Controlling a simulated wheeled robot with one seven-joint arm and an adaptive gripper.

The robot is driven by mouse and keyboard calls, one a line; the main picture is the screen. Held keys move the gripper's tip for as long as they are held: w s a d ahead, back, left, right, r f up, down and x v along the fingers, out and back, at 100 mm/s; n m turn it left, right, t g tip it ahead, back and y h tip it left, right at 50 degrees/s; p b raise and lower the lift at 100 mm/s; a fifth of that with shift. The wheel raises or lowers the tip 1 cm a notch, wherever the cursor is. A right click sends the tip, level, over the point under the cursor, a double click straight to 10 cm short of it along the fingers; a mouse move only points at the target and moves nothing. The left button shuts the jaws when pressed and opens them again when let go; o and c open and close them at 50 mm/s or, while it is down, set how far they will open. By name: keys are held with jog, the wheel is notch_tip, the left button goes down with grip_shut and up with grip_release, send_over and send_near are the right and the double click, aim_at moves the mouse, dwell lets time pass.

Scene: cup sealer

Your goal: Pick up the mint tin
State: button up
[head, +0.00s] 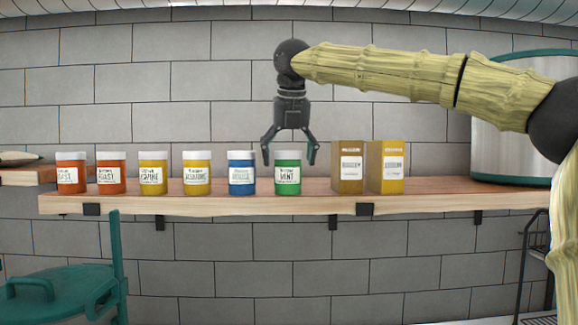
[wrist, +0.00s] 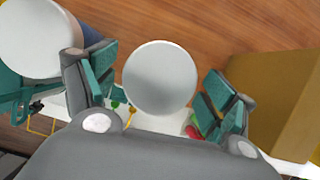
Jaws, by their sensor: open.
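The mint tin (head: 288,174) is a green tin with a white lid and a white label, standing upright on the wooden shelf between the blue tin and a cardboard box. My gripper (head: 289,158) is open and points straight down over it, its fingers on either side of the lid. In the wrist view the tin's round white lid (wrist: 160,78) lies between the two open teal finger pads of my gripper (wrist: 160,92), with a gap on both sides. The tin's green body is mostly hidden under its lid in that view.
The blue tin (head: 241,173) stands close on the left, with yellow and orange tins further along the wooden shelf (head: 300,201). Two cardboard boxes (head: 348,167) stand on the right, and a large white container (head: 500,130) beyond them. A tiled wall is behind.

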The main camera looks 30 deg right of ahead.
aim_at(287, 166)
jog(key=x, duration=0.3)
jog(key=shift+w+d, duration=0.1)
jog(key=shift+w, duration=0.25)
jog(key=shift+s+r, duration=0.2)
jog(key=shift+s, duration=0.15)
jog(key=shift+c, duration=0.3)
jog(key=shift+w+f, duration=0.1)
jog(key=shift+w, duration=0.1)
jog(key=c, duration=1)
jog(key=shift+s, duration=0.1)
jog(key=shift+c, duration=0.7)
